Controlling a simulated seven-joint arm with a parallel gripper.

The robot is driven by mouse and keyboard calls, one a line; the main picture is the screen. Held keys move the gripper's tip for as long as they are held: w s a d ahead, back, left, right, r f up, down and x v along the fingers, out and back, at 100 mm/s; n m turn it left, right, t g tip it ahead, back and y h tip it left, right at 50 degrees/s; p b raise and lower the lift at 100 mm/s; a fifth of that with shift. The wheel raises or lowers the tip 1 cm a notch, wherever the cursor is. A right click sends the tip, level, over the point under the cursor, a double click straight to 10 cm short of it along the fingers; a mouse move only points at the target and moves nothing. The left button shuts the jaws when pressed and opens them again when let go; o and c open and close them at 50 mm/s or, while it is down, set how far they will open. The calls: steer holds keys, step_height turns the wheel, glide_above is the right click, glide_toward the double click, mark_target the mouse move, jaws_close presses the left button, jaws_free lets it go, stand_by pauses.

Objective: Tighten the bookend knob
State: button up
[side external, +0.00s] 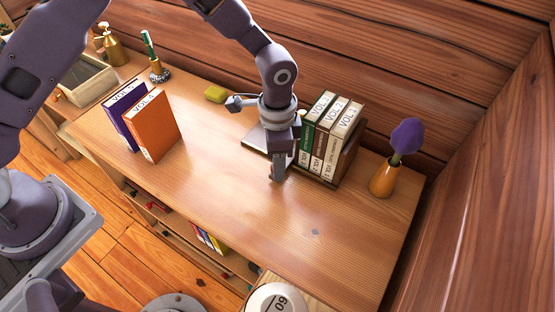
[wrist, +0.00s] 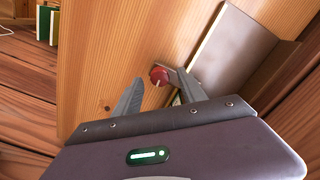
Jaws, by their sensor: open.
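The red bookend knob (wrist: 159,76) shows in the wrist view with a pale mark on its face. It sits beside the edge of the grey metal bookend (wrist: 232,50), whose flat plate also shows in the side view (side external: 254,140) left of the row of upright books (side external: 328,140). My gripper (wrist: 160,78) is open, with one finger on each side of the knob in the picture; I cannot tell whether either touches it. In the side view my gripper (side external: 278,174) points down near the desk, in front of the bookend, and the knob is hidden.
A purple and an orange book (side external: 152,126) stand at the left of the desk (side external: 230,195). An orange vase (side external: 384,178) with a purple flower stands right of the books. The front middle of the desk is clear.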

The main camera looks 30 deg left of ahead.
step_height(320, 180, up, 6)
steer(key=shift+r, duration=0.2)
steer(key=s+a+r+n+t, duration=0.1)
steer(key=s+a+r+n, duration=0.15)
steer(key=a+r, duration=0.4)
steer(key=s+a+r+n+t, duration=0.2)
steer(key=s+a+r, duration=0.15)
steer(key=r, duration=0.65)
steer(key=s+a+r+n+t, duration=0.1)
steer(key=s+a+r+n, duration=0.1)
steer(key=s, duration=0.6)
steer(key=s+a+r+n+t, duration=0.1)
steer(key=s+a+r+n, duration=0.2)
steer(key=s, duration=0.6)
steer(key=shift+s+a+n+t, duration=0.3)
steer(key=shift+a+n, duration=0.15)
steer(key=shift+a, duration=0.8)
